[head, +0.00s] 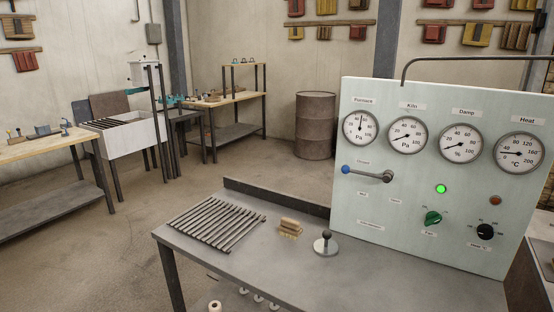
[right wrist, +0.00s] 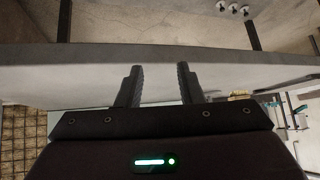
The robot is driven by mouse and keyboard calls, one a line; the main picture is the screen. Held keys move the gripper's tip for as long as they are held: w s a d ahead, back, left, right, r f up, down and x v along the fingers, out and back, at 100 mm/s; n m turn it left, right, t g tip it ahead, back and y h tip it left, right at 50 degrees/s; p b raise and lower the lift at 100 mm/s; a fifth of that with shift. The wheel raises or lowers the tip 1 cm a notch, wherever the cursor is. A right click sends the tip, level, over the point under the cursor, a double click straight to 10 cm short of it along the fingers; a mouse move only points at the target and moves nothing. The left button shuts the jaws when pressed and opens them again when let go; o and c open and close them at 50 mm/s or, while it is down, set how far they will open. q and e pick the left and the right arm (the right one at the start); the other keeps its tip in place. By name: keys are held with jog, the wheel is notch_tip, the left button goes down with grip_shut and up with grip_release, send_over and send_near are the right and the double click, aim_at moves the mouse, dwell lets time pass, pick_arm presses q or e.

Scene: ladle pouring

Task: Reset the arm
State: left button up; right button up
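My right gripper (right wrist: 160,85) shows in the right wrist view. Its two dark fingers stand apart with nothing between them, in front of the grey edge of a table (right wrist: 230,75). Neither gripper shows in the head view. No ladle can be made out in either view.
A grey metal table (head: 350,286) stands in front, with a slatted rack (head: 217,222), a brush (head: 289,228) and a black-knobbed round piece (head: 326,244). A pale gauge panel (head: 400,222) with a blue-tipped lever (head: 366,172) rises at right. Workbenches and a barrel (head: 315,125) stand behind.

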jog(key=s+a+f+n+g+y, duration=0.1)
jog(key=s+a+n+g, duration=0.15)
jog(key=s, duration=0.55)
jog(key=s+a+n+g, duration=0.2)
jog(key=s+a+g, duration=0.15)
jog(key=s, duration=0.45)
jog(key=s+f+x, duration=0.1)
jog(key=s+x, duration=0.2)
jog(key=x, duration=1.1)
jog(key=s+x, duration=0.3)
jog(key=x, duration=1)
jog(key=s+d+f, duration=0.2)
jog(key=s+f, duration=0.8)
jog(key=s+d+f+g, duration=0.1)
jog(key=s+d+f, duration=0.1)
jog(key=s+f, duration=0.8)
jog(key=shift+s, duration=0.4)
jog(key=shift+s, duration=0.1)
